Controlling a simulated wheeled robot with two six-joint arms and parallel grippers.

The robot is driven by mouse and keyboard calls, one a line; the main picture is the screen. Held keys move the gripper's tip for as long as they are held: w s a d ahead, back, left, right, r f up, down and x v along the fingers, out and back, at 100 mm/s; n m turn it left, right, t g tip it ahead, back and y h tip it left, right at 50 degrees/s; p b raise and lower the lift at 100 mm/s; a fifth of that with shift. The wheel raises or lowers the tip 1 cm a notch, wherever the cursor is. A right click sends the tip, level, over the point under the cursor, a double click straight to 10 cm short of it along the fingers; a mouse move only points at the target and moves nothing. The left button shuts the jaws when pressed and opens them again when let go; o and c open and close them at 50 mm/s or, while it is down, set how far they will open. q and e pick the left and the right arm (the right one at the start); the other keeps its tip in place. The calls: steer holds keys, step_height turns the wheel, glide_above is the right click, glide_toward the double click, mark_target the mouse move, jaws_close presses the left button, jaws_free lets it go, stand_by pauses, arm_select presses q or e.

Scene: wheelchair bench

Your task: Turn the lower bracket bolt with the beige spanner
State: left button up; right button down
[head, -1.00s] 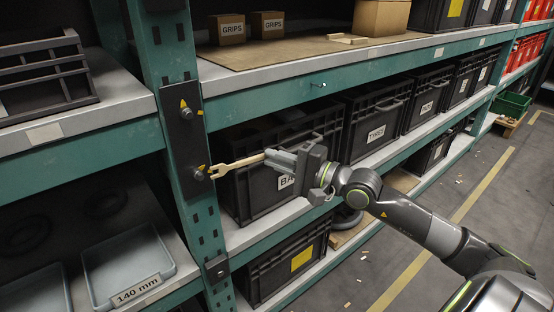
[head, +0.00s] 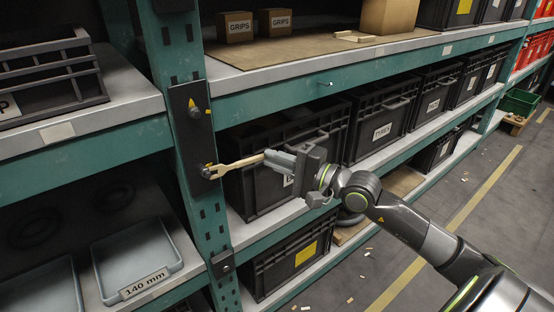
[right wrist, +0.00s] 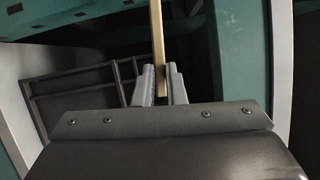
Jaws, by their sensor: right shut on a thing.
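The beige spanner (head: 238,164) reaches left from my right gripper (head: 272,157), roughly level. My right gripper is shut on its handle end. The spanner's open head overlaps the lower bracket bolt (head: 207,170) on the dark bracket plate (head: 190,125); I cannot tell whether its jaws are seated around the bolt. The upper bolt (head: 194,109), with a yellow mark, sits higher on the plate. In the right wrist view the spanner handle (right wrist: 157,45) runs straight up from between the two fingers (right wrist: 160,84). My left gripper is not in view.
The plate is fixed to a teal shelf upright (head: 170,50). A black crate (head: 255,195) stands on the shelf close behind the spanner and gripper. A grey-blue tray (head: 135,258) lies at lower left. The aisle floor (head: 480,220) at right is largely open.

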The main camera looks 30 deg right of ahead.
steer(key=shift+a+r+p, duration=0.1)
steer(key=shift+a+p, duration=0.25)
steer(key=shift+a, duration=0.35)
stand_by(0.6)
steer(key=shift+a+f+m+t+b, duration=0.2)
steer(key=shift+f+m+t+b, duration=0.2)
steer(key=shift+f+m+b, duration=0.7)
steer(key=shift+f, duration=0.2)
steer(key=shift+s+a+f+m+t+b, duration=0.1)
steer(key=shift+a+f+m+t+b, duration=0.15)
steer(key=shift+f+m, duration=0.25)
steer(key=shift+a+f+m+t+b, duration=0.15)
steer(key=shift+f+m+t+b, duration=0.2)
steer(key=shift+f, duration=0.2)
